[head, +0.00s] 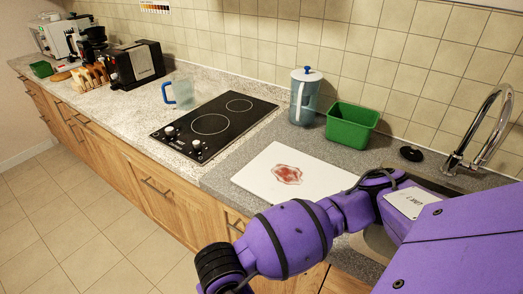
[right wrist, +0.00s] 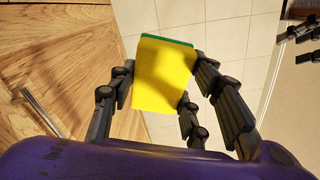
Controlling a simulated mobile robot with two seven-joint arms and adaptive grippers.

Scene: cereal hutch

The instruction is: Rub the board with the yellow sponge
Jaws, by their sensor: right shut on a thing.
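The white board (head: 255,178) lies flat on the grey counter in the head view. A red stain (head: 287,174) marks its middle. The yellow sponge (right wrist: 163,75), with a green layer along its far edge, shows in the right wrist view. My right gripper (right wrist: 160,95) is shut on it, with fingers on both sides. The sponge is over the floor beside the wooden cabinets, away from the board. Dark fingers (right wrist: 300,35), apparently my left gripper, show at the upper right of that view, too partly to tell their state. My purple arm covers the board's near right corner in the head view.
A green bin (head: 352,127) and a lidded jug (head: 304,98) stand behind the board. The tap (head: 490,125) and sink are to the right. A black hob (head: 215,125), measuring cup (head: 180,93) and toaster (head: 136,65) are to the left. Wooden cabinets (right wrist: 60,60) border the floor.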

